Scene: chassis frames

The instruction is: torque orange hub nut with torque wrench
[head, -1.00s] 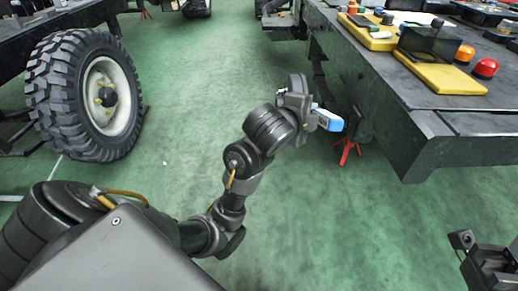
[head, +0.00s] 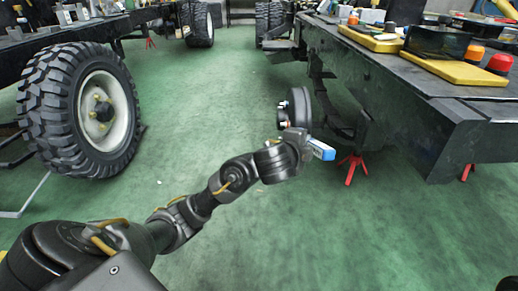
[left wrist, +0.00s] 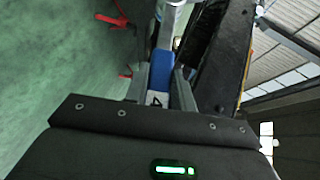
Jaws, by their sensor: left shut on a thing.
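My left gripper (head: 307,146) is shut on the blue handle of the torque wrench (head: 321,150). In the left wrist view the fingers (left wrist: 161,92) clasp the blue grip of the wrench (left wrist: 160,70), and its silver shaft runs up out of the picture. A dark round wheel hub (head: 301,108) with bright studs stands just behind my left gripper in the head view, at the side of the right chassis. A small orange spot, possibly the hub nut (head: 284,123), shows on its face. Whether the wrench touches it cannot be told. My right gripper is not clearly in view.
A chassis frame (head: 405,100) on the right carries yellow trays (head: 455,72) and red and orange domes. Red stands (head: 351,168) are under it. A big tyre (head: 60,110) on a pale rim stands at left. The green floor between is clear.

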